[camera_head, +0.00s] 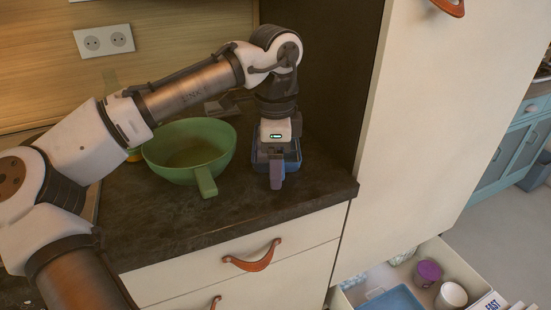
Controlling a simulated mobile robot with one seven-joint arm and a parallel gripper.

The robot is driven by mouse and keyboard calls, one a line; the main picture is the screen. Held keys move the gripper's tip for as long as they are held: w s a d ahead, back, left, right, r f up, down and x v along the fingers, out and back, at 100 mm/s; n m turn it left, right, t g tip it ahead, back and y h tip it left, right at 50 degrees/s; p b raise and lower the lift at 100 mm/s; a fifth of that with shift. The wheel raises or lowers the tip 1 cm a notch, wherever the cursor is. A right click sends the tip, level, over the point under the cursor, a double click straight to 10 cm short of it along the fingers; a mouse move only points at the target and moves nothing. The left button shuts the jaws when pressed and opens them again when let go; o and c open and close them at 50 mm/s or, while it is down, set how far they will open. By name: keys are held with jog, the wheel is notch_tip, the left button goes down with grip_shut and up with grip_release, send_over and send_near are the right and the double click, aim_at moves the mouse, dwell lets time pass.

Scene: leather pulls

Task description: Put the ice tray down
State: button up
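My gripper (276,165) points down over the right part of the dark countertop (150,222). A blue tray-like thing (291,160), which looks like the ice tray, is right under and around the fingers, at or just above the counter. Most of it is hidden by the gripper, and I cannot tell whether it touches the counter. A purple-grey part sticks out toward the front; I cannot tell whether it is a finger or part of the tray. Whether the fingers are shut on the tray is not clear.
A green bowl with a handle (188,142) stands left of the gripper. The counter's front right is clear. A tall cream cabinet (440,110) rises at the right. Below it, an open drawer (445,258) holds a blue container (393,301), a purple-topped cup (428,272) and a white cup (451,296).

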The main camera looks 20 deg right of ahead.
notch_tip(320, 180, up, 12)
jog(key=p, duration=0.1)
jog(key=shift+r, duration=0.15)
dwell(0.3)
jog(key=shift+s, duration=0.1)
dwell(0.3)
